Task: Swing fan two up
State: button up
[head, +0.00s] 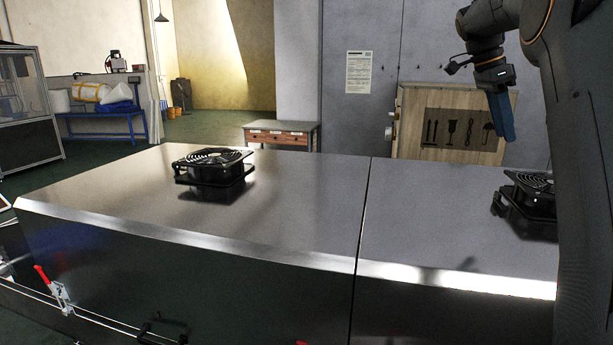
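Two black fans with round wire guards sit on the steel dryer top (290,200). The left fan (213,172) stands on the left panel, in full view. The right fan (532,195) is on the right panel, partly hidden behind my arm. I see no label telling which is fan two. Both sit flat. My gripper (503,130) hangs at the upper right, fingers down, well above the top and apart from both fans. Its blue fingers overlap edge-on, so I cannot tell whether they are open. I see nothing held in it.
A seam divides the two panels. A red-handled clamp (53,290) and a black handle (163,336) are on the dryer's near side. The steel top between the fans is clear.

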aim_at(533, 193)
jog(key=k, duration=1)
